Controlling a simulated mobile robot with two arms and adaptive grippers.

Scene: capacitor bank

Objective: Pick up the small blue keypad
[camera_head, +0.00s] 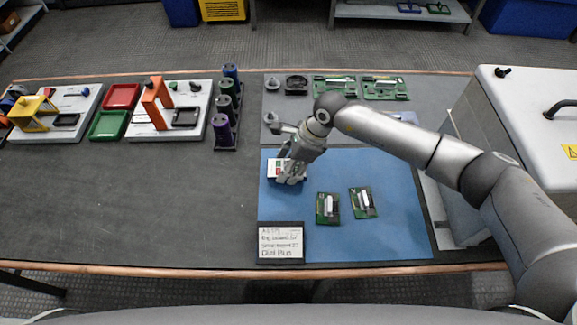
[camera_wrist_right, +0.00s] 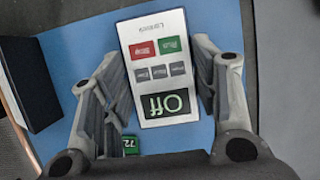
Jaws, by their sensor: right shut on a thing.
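The small keypad (camera_head: 273,166) is at the upper left of the blue mat (camera_head: 390,232) in the head view. In the right wrist view the keypad (camera_wrist_right: 155,60) shows a white face with red, green and grey buttons and a dark display reading "Off", upside down. My right gripper (camera_head: 288,174) is shut on the keypad, with one finger on each side of it; the fingers also show in the right wrist view (camera_wrist_right: 161,62). Whether the keypad is clear of the mat I cannot tell. My left gripper is not in view.
Two green circuit boards (camera_head: 327,208) (camera_head: 362,202) lie on the mat. A framed handwritten sign (camera_head: 281,242) is at its front left corner. Purple, green and blue cylinders (camera_head: 222,128) stand to the left. A white machine (camera_head: 530,110) stands at right. The front left table is clear.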

